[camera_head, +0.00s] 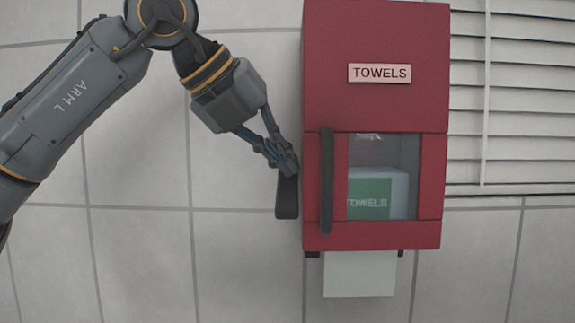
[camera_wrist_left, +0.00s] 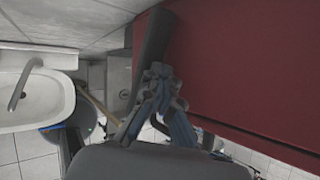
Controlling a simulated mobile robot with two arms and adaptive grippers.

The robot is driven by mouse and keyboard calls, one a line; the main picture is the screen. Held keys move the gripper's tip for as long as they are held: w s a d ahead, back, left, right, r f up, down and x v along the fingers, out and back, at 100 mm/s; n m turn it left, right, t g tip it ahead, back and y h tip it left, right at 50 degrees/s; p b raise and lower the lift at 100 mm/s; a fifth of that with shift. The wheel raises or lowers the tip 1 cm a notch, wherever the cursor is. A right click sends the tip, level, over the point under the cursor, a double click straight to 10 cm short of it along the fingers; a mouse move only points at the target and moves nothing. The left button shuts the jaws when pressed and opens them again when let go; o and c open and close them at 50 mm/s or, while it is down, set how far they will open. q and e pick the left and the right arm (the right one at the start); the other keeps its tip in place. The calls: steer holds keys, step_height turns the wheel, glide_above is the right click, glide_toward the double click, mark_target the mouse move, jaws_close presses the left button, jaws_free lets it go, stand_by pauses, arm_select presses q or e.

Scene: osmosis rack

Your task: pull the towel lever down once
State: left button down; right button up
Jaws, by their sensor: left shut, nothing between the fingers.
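The red towel dispenser (camera_head: 375,105) hangs on the wall, with a TOWELS label and a front window. A dark lever (camera_head: 287,200) hangs down at its left side; it also shows as a dark bar in the left wrist view (camera_wrist_left: 152,42). My left gripper (camera_head: 286,166) is shut and empty, its fingertips over the lever's upper part. In the left wrist view its closed fingertips (camera_wrist_left: 157,73) are at the lever's near end. I cannot tell whether they touch it. My right gripper is not in view.
A dark vertical bar (camera_head: 326,180) is on the dispenser's front. A white paper towel (camera_head: 358,274) hangs below. Window blinds (camera_head: 520,95) are at right. A white sink (camera_wrist_left: 36,92) and a bin (camera_wrist_left: 82,117) show in the left wrist view.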

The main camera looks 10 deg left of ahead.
mark_target(283, 180)
arm_select(q)
steer(key=shift+f+b, duration=0.35)
steer(key=shift+f, duration=0.1)
steer(key=shift+r, duration=0.1)
stand_by(0.4)
steer(key=shift+r+p, duration=1.7)
steer(key=shift+r, duration=0.35)
step_height(283, 180, up, 5)
steer(key=p, duration=0.4)
